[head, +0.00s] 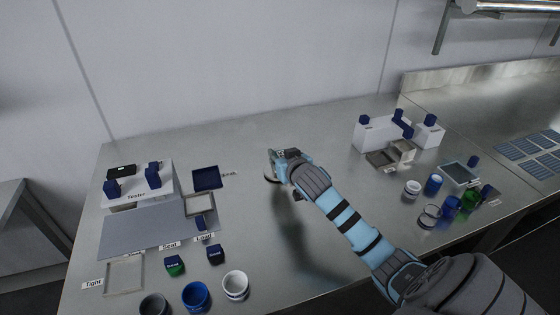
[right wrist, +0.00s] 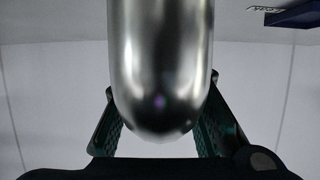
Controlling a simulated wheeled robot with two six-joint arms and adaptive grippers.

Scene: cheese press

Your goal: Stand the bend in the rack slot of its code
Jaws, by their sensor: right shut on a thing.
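My right gripper (head: 275,165) is above the middle of the steel table. In the right wrist view its two dark fingers (right wrist: 160,128) are on either side of a shiny, rounded metal piece, the bend (right wrist: 160,75), and are shut on it. In the head view only a small part of the bend (head: 270,179) shows beside the fingers; the gripper and arm hide the rest. No code can be read on it. A white block (head: 372,136) with dark blue pieces on top stands at the back right; I cannot tell whether it is the rack. My left gripper is out of view.
A white tester (head: 137,196) and grey mat (head: 150,235) are at the left, near a dark blue tray (head: 207,178). Small trays, rings and cups crowd the right. The table's middle is clear.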

